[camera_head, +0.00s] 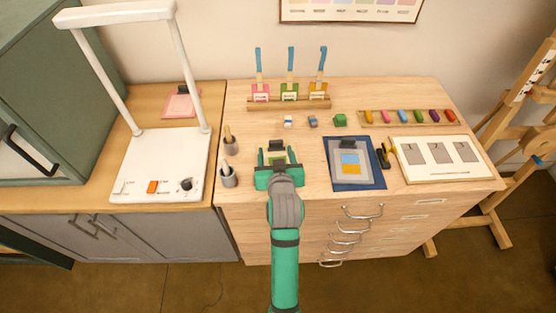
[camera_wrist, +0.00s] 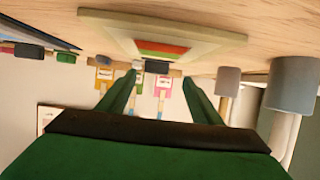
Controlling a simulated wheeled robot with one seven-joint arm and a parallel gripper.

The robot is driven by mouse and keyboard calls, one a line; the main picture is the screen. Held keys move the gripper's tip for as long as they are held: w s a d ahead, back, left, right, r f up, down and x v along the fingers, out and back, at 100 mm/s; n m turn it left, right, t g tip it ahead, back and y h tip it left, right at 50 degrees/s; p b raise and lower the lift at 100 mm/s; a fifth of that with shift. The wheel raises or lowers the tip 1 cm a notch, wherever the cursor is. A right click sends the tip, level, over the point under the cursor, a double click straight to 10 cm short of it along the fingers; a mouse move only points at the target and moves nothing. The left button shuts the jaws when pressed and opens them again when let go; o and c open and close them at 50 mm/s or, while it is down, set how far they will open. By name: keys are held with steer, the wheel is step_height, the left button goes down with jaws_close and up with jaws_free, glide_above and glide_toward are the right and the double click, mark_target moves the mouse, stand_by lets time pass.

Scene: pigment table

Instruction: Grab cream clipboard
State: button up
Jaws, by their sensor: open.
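The cream clipboard (camera_head: 277,145) lies on the wooden cabinet top, mostly hidden by my gripper (camera_head: 277,157) in the head view; its dark clip shows at the far end. In the wrist view the picture is upside down, and the clipboard (camera_wrist: 208,38) shows a cream border with red and green bands. Its black clip (camera_wrist: 157,66) appears between my open fingers (camera_wrist: 158,82). My gripper is green, open and empty, and points toward the back wall. The gap between fingers and board is hard to judge.
Two grey cups (camera_head: 229,175) with tools stand left of my gripper. A pink clipboard (camera_head: 180,103) lies on the left counter.

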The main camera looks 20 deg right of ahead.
mark_target(276, 143)
steer(key=shift+d+x, duration=0.15)
steer(key=shift+x, duration=1.35)
steer(key=shift+d+x, duration=0.2)
steer(key=shift+x, duration=1.3)
steer(key=shift+r, duration=0.2)
steer(key=c, duration=1.2)
